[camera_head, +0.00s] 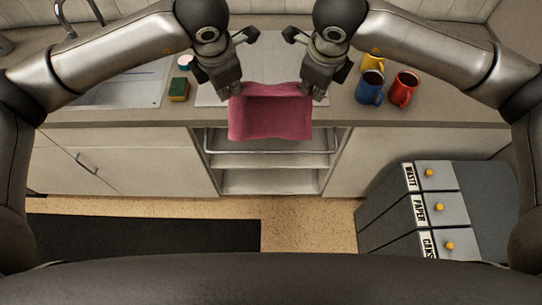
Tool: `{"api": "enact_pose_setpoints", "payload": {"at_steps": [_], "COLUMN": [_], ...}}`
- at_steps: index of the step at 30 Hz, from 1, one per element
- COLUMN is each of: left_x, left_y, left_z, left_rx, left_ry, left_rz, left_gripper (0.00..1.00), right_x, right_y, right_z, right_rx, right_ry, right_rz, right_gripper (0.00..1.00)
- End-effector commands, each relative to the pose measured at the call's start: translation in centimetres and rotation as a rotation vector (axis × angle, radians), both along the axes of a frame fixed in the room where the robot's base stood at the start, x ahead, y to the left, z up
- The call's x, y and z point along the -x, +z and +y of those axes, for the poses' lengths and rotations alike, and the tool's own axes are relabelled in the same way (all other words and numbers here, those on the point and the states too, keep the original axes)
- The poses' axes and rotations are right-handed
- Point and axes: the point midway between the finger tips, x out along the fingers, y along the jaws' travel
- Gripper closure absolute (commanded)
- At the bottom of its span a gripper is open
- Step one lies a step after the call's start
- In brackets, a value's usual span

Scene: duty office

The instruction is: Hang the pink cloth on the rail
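The pink cloth (270,116) hangs between my two grippers in front of the counter edge, its lower edge just above the rail in the picture. My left gripper (236,92) is at the cloth's upper left corner and seems shut on it. My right gripper (310,93) is at the upper right corner and seems shut on it. The fingertips are partly hidden by the cloth and the gripper bodies. The metal rail (225,152) runs across the front of an open shelf space under the counter. The cloth appears apart from the rail, but the depth between them is hard to tell.
A yellow mug (372,60), a blue mug (369,89) and a red mug (403,90) stand on the counter (440,108) at right. A sponge (179,89) lies near the sink (120,88). Waste bins (400,215) stand at lower right. A dark mat (140,232) lies on the floor.

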Motion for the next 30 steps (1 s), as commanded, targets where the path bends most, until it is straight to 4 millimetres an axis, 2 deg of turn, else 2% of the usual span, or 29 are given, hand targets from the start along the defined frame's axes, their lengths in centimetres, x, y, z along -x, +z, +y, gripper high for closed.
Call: {"api": "enact_pose_setpoints", "payload": {"at_steps": [1, 6, 18, 30], "left_x": [-0.1, 0.0, -0.1, -0.1], "left_y": [-1.0, -3.0, -7.4, -7.8], "left_z": [0.2, 0.2, 0.2, 0.2], "left_rx": [-0.005, -0.005, -0.005, -0.005], "left_ry": [0.005, 0.005, 0.005, 0.005], "left_rz": [0.001, 0.001, 0.000, 0.000], "left_gripper": [1.00, 1.00, 1.00, 1.00], "right_x": [-0.1, 0.0, -0.1, -0.1], "right_y": [-0.9, -3.0, -7.4, -7.8], "right_z": [-0.2, -0.2, -0.2, -0.2], "right_rx": [0.006, 0.005, 0.005, 0.005], "right_ry": [-0.005, -0.005, -0.005, -0.005], "right_rz": [0.000, 0.001, 0.000, 0.000], "right_gripper": [1.00, 1.00, 1.00, 1.00]}}
